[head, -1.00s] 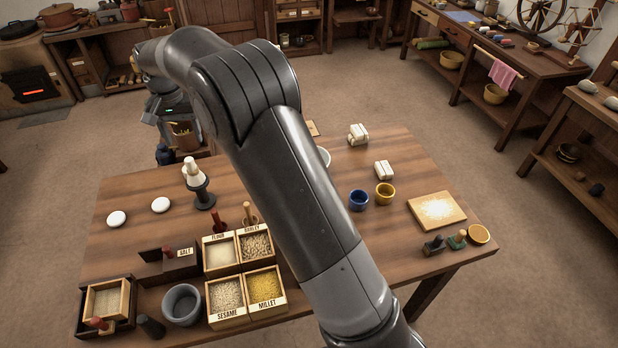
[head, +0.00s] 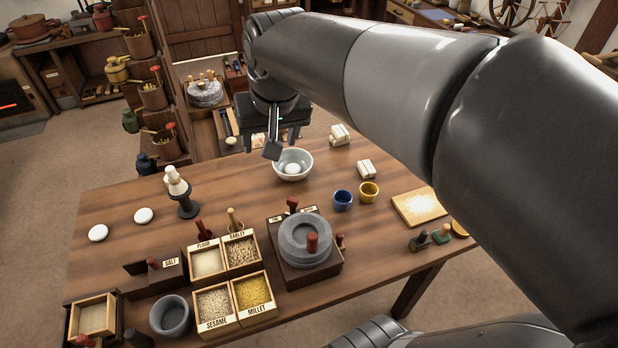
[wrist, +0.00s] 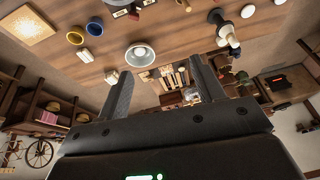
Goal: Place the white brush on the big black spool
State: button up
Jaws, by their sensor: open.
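A white flared piece with a rounded knob, seemingly the white brush (head: 175,182), stands on the black spool (head: 188,208) at the table's left back. In the wrist view the white piece (wrist: 227,34) and the black spool (wrist: 215,16) show beyond the right finger. From these views I cannot tell how firmly it sits. My gripper (head: 272,148) is open, over the far table edge beside the pale bowl (head: 292,165), well right of the spool. In the wrist view nothing is between my gripper's fingers (wrist: 158,70).
Two white discs (head: 143,216) lie left of the spool. Grain boxes (head: 214,308), a grey quern (head: 305,240) and a grey mortar (head: 171,316) fill the front. Blue (head: 342,201) and yellow (head: 369,193) cups stand right. The table between spool and bowl is clear.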

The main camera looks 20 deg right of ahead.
jog(key=s+d+f, duration=0.2)
jog(key=s, duration=0.4)
jog(key=s+d+f+t, duration=0.1)
jog(key=s+d+f, duration=0.1)
jog(key=s, duration=0.3)
jog(key=shift+s+d+f+n+t+h, duration=0.15)
jog(key=shift+s+f+n+t+h, duration=0.15)
jog(key=shift+s, duration=0.1)
